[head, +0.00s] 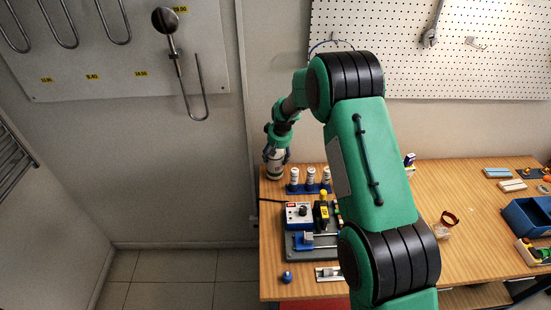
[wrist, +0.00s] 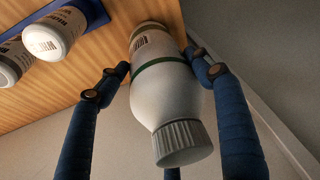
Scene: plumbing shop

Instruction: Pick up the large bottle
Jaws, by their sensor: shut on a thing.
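The large bottle is white with a green band and a grey ribbed cap; in the wrist view the bottle (wrist: 165,95) is between the fingers, cap toward the camera. In the head view the bottle (head: 274,166) is at the far left corner of the wooden workbench. My gripper (head: 277,150) is around its upper part from above. In the wrist view my gripper (wrist: 163,75) has blue fingers on both sides of the bottle, closed on it. Whether its base touches the bench I cannot tell.
Several small white bottles (head: 310,178) stand in a blue rack right of the bottle. A machine (head: 300,214) with a blue-and-white box is nearer on the workbench (head: 470,200). The bench's left edge and the wall are close to the bottle.

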